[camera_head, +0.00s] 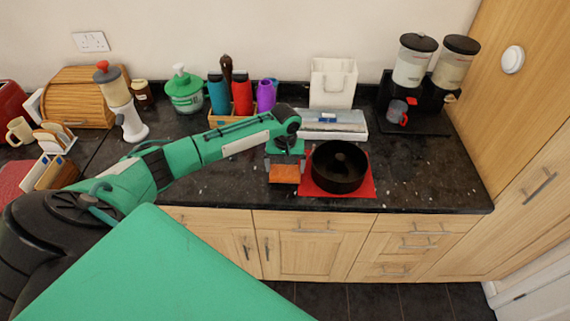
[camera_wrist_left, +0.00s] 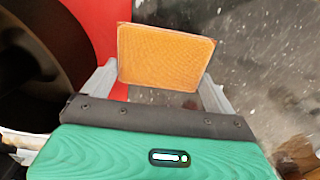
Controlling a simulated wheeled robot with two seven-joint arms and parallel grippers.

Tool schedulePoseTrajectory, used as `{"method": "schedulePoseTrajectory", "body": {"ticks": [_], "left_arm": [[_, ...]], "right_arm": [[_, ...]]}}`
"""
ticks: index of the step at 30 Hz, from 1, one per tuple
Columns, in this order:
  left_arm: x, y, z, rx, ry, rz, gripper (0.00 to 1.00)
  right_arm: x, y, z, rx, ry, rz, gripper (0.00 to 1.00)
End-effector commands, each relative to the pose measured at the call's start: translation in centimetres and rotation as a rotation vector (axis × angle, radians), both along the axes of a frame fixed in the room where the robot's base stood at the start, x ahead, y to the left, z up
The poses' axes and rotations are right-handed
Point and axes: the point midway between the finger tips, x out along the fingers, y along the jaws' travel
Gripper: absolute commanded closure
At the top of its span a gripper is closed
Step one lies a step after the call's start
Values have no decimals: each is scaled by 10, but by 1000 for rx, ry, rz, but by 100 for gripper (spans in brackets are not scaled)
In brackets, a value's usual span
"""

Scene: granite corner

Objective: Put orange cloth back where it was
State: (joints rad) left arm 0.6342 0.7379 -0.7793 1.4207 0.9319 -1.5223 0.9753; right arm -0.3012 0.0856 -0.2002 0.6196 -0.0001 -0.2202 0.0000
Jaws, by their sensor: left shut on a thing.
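The orange cloth (camera_head: 284,174) is a flat, folded rectangle above the front part of the counter, just left of the black pan. It also shows in the left wrist view (camera_wrist_left: 165,57), between the two fingers. My left gripper (camera_head: 285,163) is shut on the cloth and points down at the counter. The wrist view shows its fingers (camera_wrist_left: 160,85) at either side of the cloth. I cannot tell whether the cloth touches the counter. My right gripper is not in view.
A black round pan (camera_head: 338,166) stands on a red mat (camera_head: 368,188), close to the right of my left gripper. Behind are a bottle rack (camera_head: 233,117), a foil box (camera_head: 331,122) and a white holder (camera_head: 333,82). A dispenser (camera_head: 415,118) stands back right. The counter (camera_head: 430,180) right of the mat is clear.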

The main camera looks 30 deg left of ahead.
Motion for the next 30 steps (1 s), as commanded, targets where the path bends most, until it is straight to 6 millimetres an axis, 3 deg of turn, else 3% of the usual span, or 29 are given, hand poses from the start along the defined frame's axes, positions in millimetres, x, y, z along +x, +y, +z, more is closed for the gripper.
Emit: {"method": "schedulePoseTrajectory", "body": {"ticks": [18, 19, 20, 30], "left_arm": [[0, 1, -14, 1, 0, 1, 28], [0, 1, -14, 1, 0, 1, 6], [0, 1, -14, 1, 0, 0, 0], [1, 1, -7, 2, -3, -1, 0]], "right_arm": [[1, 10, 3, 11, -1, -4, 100], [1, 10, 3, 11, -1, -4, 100], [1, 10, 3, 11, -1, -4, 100], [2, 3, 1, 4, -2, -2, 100]]}}
